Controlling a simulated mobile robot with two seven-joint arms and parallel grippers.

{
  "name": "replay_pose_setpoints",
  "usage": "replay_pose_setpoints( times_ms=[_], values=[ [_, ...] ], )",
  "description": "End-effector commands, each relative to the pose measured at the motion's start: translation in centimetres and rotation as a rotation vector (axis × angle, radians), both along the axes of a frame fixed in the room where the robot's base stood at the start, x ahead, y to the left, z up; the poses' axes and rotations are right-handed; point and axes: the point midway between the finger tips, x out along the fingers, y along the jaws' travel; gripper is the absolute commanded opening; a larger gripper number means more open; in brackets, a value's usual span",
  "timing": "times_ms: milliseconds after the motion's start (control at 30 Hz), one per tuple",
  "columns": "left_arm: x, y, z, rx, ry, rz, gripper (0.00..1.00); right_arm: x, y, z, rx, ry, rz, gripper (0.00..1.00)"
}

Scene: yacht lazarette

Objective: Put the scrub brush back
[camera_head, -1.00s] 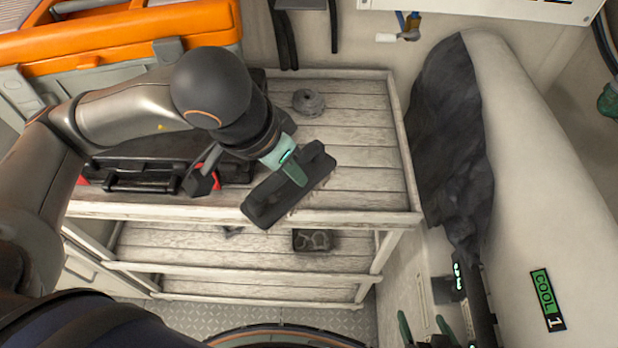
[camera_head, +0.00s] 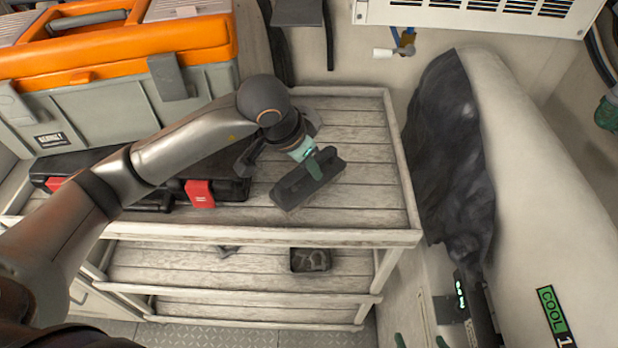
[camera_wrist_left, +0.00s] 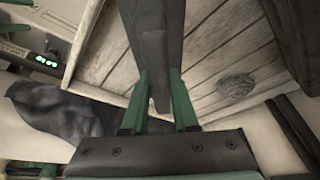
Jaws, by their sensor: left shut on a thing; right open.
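The scrub brush is a dark, long block (camera_head: 325,181) held over the right part of the top wooden shelf (camera_head: 370,205). My left gripper (camera_head: 313,165) is shut on it, with a green finger across its middle. In the left wrist view the brush (camera_wrist_left: 155,40) runs up between the two green fingers. I cannot tell whether the brush touches the boards. My right gripper (camera_head: 420,341) is at the bottom edge of the head view, open, with only its green fingertips showing and nothing seen between them.
A coil of grey rope (camera_wrist_left: 238,88) lies on the top shelf. A black case with red latches (camera_head: 200,193) and an orange-and-grey toolbox (camera_head: 120,90) fill the left. A dark patterned block (camera_head: 310,260) lies on the lower shelf. The top shelf has a raised rim.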

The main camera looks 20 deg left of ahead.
Motion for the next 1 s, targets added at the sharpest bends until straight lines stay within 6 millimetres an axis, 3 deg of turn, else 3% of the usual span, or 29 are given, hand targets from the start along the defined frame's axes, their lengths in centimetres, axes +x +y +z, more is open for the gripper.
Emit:
replay_pose_setpoints(
  times_ms=[100, 200, 667, 700, 933, 1000],
  values=[
    [0.0, -0.1, -2.3, -0.004, 0.006, 0.000, 0.00, 0.0, 0.0, -0.7, 0.000, 0.001, 0.000, 1.00],
    [0.1, -0.1, -3.1, -0.003, 0.003, 0.000, 0.00, 0.0, 0.0, -0.9, 0.000, 0.001, 0.000, 1.00],
    [0.1, 0.0, -3.6, -0.001, 0.000, 0.000, 0.00, 0.0, 0.0, -1.5, 0.000, 0.000, 0.000, 1.00],
    [0.1, 0.0, -3.5, 0.000, 0.001, 0.000, 0.30, 0.0, 0.0, -1.3, 0.000, 0.001, 0.000, 1.00],
    [0.0, 0.0, -3.5, 0.000, 0.001, 0.000, 0.56, 0.0, 0.0, -1.3, 0.000, 0.001, 0.000, 1.00],
    [0.0, 0.0, -3.5, -0.001, 0.002, 0.001, 0.57, 0.0, 0.0, -1.3, 0.000, 0.000, 0.000, 1.00]
  ],
)
